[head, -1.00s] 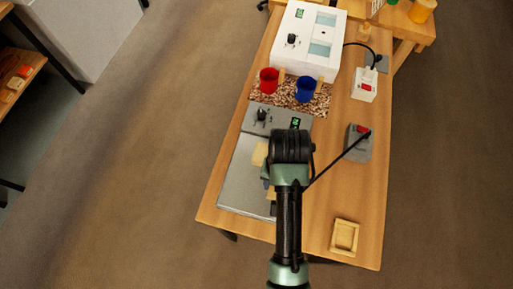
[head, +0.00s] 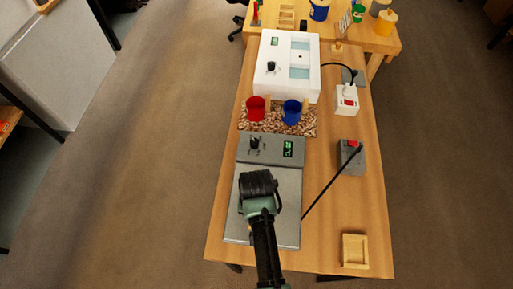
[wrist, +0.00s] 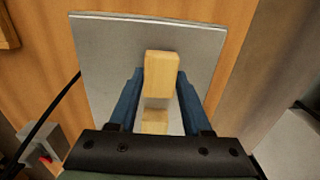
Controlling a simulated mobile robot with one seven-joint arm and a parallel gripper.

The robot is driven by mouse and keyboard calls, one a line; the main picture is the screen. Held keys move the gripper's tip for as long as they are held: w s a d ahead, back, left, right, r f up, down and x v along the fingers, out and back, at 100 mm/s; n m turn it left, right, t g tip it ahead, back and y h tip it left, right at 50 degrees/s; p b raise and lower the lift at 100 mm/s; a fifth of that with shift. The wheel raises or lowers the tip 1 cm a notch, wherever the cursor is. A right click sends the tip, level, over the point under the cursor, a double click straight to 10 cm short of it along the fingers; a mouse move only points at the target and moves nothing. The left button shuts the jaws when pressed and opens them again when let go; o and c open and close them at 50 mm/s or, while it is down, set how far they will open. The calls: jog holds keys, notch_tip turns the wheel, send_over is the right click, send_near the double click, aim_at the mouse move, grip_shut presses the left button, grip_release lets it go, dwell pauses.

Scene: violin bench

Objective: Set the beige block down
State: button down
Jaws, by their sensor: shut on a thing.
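My gripper (wrist: 160,78) has blue fingers on either side of the beige block (wrist: 162,68) in the wrist view and is shut on it. A second beige patch (wrist: 155,124) shows nearer the palm; I cannot tell whether it is part of the same block. Behind the block is the grey metal plate (wrist: 100,50), also visible in the head view (head: 287,215). In the head view my arm is over this plate and hides the fingers and block. I cannot tell whether the block touches the plate.
A control panel (head: 270,150) adjoins the plate's far edge. Red (head: 256,109) and blue (head: 291,112) cups stand beyond it. A grey box with a red switch (head: 351,158) and a shallow wooden tray (head: 355,251) are on the right. Bare bench lies between plate and tray.

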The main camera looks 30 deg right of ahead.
jog(key=shift+f, duration=0.6)
jog(key=shift+c, duration=1.7)
grip_release()
jog(key=shift+f, duration=0.15)
notch_tip(320, 180, up, 12)
jog(key=shift+r, duration=0.2)
